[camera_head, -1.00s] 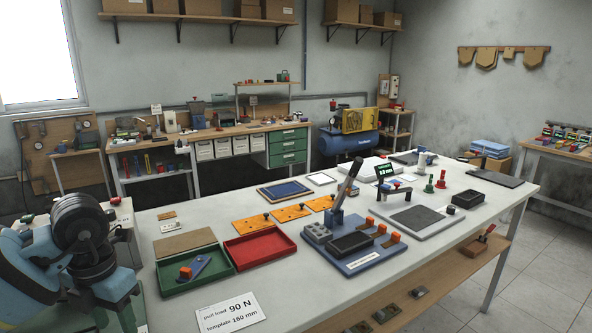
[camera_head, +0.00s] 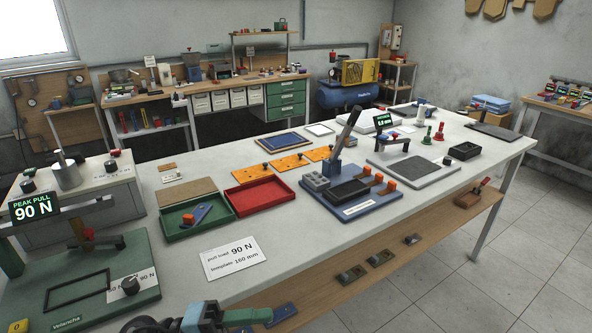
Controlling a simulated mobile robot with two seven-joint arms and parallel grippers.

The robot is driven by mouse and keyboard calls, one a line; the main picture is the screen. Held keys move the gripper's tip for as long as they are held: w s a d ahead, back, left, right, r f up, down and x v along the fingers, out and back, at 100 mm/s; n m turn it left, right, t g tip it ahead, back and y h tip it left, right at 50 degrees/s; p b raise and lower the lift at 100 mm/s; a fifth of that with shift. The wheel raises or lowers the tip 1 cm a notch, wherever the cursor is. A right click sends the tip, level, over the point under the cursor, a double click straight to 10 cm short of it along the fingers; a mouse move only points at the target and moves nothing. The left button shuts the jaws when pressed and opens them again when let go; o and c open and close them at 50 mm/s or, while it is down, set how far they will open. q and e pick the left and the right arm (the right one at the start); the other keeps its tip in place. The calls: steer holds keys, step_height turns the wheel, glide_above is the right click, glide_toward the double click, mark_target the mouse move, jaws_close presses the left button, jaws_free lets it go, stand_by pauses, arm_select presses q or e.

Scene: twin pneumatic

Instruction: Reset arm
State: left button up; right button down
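Part of my own arm, blue and black (camera_head: 205,318), shows at the bottom edge in front of the table; I cannot tell which arm it is. No fingertips of either gripper are in view. A blue fixture (camera_head: 350,208) on the table has a tall dark lever (camera_head: 347,128) tilted up to the right, a black tray and orange blocks. At the left, a green pull tester (camera_head: 130,262) has a display (camera_head: 34,207) reading "PEAK PULL 90 N".
A white card (camera_head: 232,258) reads "pull load 90 N, template 160 mm". A green tray (camera_head: 170,236) holds a blue piece with an orange block. A red tray (camera_head: 262,206) is empty. Orange plates (camera_head: 290,163) lie behind. Bare tabletop lies around the card.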

arm_select(q)
steer(key=s+a+f+n+t+y, duration=0.1)
steer(key=a+f+n+t+y, duration=0.55)
steer(key=n, duration=0.65)
steer(key=s+a+f+n+t+y, duration=0.1)
steer(key=a+f+n+t+y, duration=0.2)
steer(key=f+n+t+y, duration=0.6)
steer(key=s+a+f+n+g+y, duration=0.1)
steer(key=s+f+n+g, duration=0.3)
steer(key=s+f, duration=0.4)
steer(key=s+a+f+n+g+y, duration=0.1)
steer(key=s+a+f+n+g, duration=0.2)
steer(key=s+f, duration=0.5)
steer(key=shift+s+a+n+g, duration=0.3)
steer(key=shift+a+n, duration=0.2)
steer(key=shift+n, duration=0.7)
steer(key=shift+f, duration=0.1)
